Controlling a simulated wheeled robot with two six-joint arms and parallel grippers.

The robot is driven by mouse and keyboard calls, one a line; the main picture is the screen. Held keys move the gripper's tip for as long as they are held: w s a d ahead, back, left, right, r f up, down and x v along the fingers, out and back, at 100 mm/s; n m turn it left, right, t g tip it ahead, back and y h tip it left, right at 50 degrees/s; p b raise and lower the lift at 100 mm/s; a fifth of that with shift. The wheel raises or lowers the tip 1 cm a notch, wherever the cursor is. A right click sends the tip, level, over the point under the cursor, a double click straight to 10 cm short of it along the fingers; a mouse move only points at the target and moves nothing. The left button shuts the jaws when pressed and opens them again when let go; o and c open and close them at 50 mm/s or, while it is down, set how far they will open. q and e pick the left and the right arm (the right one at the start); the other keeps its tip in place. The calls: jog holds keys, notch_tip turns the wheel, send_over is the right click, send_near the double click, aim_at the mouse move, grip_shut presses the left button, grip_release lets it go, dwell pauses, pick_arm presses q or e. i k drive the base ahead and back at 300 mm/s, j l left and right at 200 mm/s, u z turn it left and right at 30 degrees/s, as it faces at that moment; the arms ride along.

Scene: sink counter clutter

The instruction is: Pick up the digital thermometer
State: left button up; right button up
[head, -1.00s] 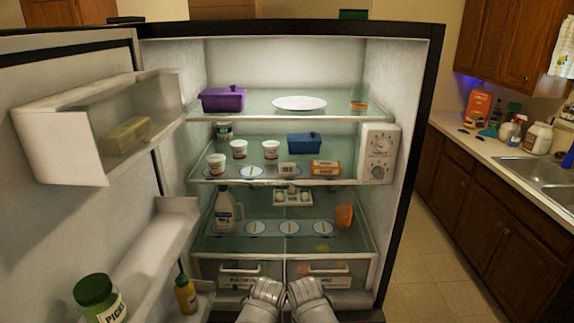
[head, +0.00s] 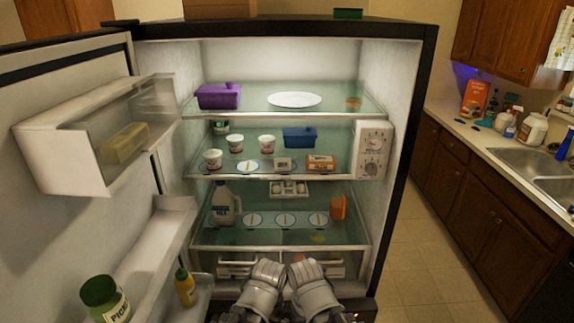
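A small pale box with a greyish face (head: 283,163), which may be the digital thermometer, stands near the front edge of the fridge's middle shelf (head: 225,178). It is between a white round disc (head: 247,167) and an orange-and-white box (head: 320,162). It is too small to read. My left gripper (head: 268,270) and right gripper (head: 304,270) are side by side at the bottom centre, in front of the fridge drawers and well below that shelf. Neither touches the box. Their fingers are not clear enough to tell open from shut.
The fridge door stands open at left, with a pickle jar (head: 104,297) and a mustard bottle (head: 186,287) in its lower bin. White cups and a blue container (head: 299,137) crowd the middle shelf. A milk jug (head: 224,203) stands below. Free floor (head: 410,260) lies at right.

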aim_at(281, 164)
jog(key=i+l+z, duration=0.2)
jog(key=l, duration=0.5)
jog(key=l+z, duration=0.1)
jog(key=l, duration=0.15)
jog(key=i+l+z, duration=0.15)
jog(key=l, duration=0.1)
